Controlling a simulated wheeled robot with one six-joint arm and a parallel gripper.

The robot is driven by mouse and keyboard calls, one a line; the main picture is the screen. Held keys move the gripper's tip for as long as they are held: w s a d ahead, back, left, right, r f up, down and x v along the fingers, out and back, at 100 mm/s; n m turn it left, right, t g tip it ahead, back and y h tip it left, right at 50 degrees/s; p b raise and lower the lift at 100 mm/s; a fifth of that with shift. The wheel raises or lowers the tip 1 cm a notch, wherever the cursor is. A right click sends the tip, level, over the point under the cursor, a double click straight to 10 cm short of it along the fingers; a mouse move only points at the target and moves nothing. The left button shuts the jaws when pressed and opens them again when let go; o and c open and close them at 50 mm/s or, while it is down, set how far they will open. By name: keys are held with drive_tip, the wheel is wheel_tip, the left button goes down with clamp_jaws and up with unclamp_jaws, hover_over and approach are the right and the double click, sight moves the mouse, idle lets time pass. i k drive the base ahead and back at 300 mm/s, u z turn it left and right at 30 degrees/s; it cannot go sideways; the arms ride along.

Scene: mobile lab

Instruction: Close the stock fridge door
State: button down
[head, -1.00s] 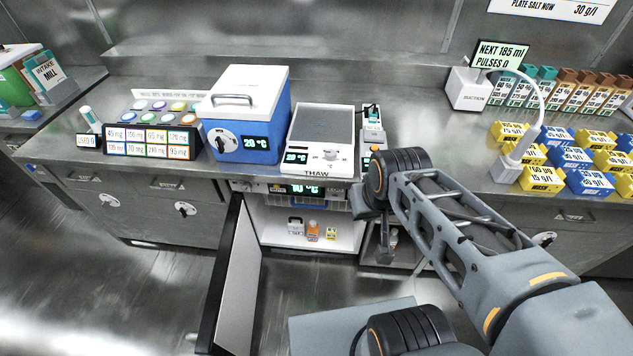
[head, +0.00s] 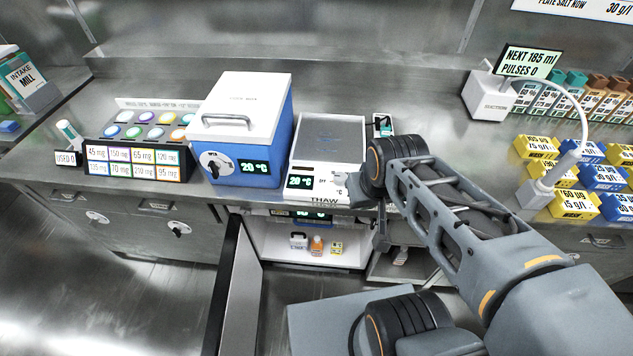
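The stock fridge (head: 275,240) is built in under the counter, with its white inside showing. Its door (head: 243,306) stands open, swung out toward me on the left side of the opening; I see its dark edge and pale inner face. The door's lower part runs out of the picture. My gripper (head: 352,188) is at the counter's front edge, by the thaw plate, to the right of and above the fridge opening. It is apart from the door. It is partly hidden by my wrist, and its fingers are too unclear to tell open from shut.
Inside the fridge stand a small white case (head: 298,241), an orange bottle (head: 317,245) and a yellow box (head: 336,248). Above are a blue and white cool box (head: 242,130) and the thaw plate (head: 330,140). The floor (head: 130,310) left of the door is clear.

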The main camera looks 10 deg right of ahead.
sight(232, 326)
drive_tip(key=i, duration=0.15)
drive_tip(key=k, duration=0.5)
drive_tip(key=u, duration=2.9)
drive_tip(key=i, duration=0.3)
drive_tip(key=u, duration=0.8)
